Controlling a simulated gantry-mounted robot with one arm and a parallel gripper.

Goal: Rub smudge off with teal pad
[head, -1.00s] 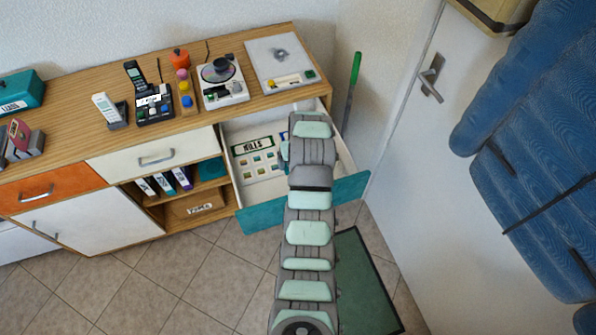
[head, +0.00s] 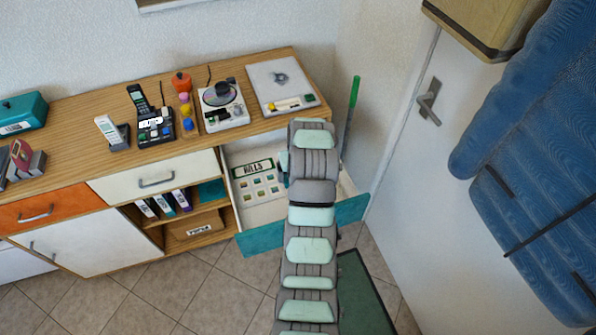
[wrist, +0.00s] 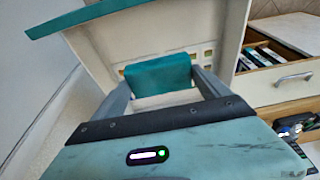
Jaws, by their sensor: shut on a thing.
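A grey smudge (head: 280,77) marks the white board (head: 262,86) at the right end of the wooden sideboard top. In the wrist view, my gripper (wrist: 160,74) is shut on a teal pad (wrist: 158,72), which sits between its two fingers. Cream surfaces of the open drawer lie beyond the pad. In the head view, my arm reaches over the open drawer (head: 238,205), below and in front of the board. The arm hides the gripper and pad there.
A disc player (head: 222,105), phones and small coloured pegs stand left of the board. The drawer's teal front (head: 262,237) juts out under my arm. A wall and a green-handled stick (head: 352,105) stand close on the right, near the door (head: 410,170).

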